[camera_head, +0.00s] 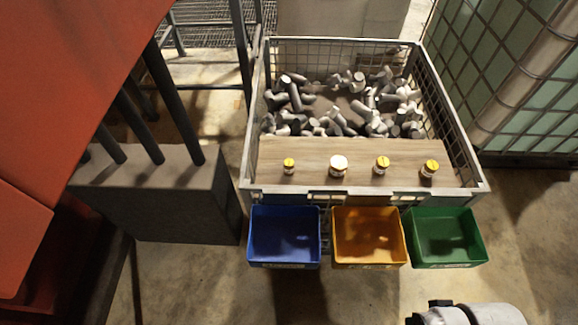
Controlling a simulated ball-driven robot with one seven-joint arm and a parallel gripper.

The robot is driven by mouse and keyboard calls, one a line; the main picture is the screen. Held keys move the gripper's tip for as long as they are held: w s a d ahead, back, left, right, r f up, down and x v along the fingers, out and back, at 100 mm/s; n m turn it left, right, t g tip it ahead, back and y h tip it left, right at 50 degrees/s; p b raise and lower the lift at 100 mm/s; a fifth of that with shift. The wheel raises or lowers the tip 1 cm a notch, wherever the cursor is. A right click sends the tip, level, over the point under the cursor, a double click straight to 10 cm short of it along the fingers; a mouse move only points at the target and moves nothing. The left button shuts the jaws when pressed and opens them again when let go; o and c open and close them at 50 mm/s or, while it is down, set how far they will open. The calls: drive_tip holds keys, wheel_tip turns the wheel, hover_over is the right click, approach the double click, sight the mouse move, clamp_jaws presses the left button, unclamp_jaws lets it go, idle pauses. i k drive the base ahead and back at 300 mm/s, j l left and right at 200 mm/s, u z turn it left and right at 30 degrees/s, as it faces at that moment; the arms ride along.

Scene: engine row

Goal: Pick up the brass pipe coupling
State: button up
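Several small items stand in a row on a wooden board across the front of a wire-mesh crate. From left they are a small yellow-topped item (289,166), a wider pale-topped item (338,166), another yellow-topped item (382,165) and a yellow-topped item (430,168) at the right end. They are too small to tell which, if any, is the brass pipe coupling. A pale rounded part at the bottom right edge seems to be my arm, well in front of the row. My gripper does not show.
The mesh crate (366,41) holds many grey metal pieces behind the wooden board (310,153). Blue (285,265), yellow (368,264) and green (445,264) bins hang along its front. A dark block (155,205) stands left, a caged tank (545,90) right. Floor in front looks clear.

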sight(288, 163)
drive_tip(key=i+u, duration=0.25)
drive_tip(key=i+l+u, duration=0.25)
drive_tip(key=l+u, duration=0.35)
drive_tip(key=l, duration=0.35)
drive_tip(key=l+u, duration=0.35)
drive_tip(key=l, duration=0.3)
drive_tip(key=i, duration=0.4)
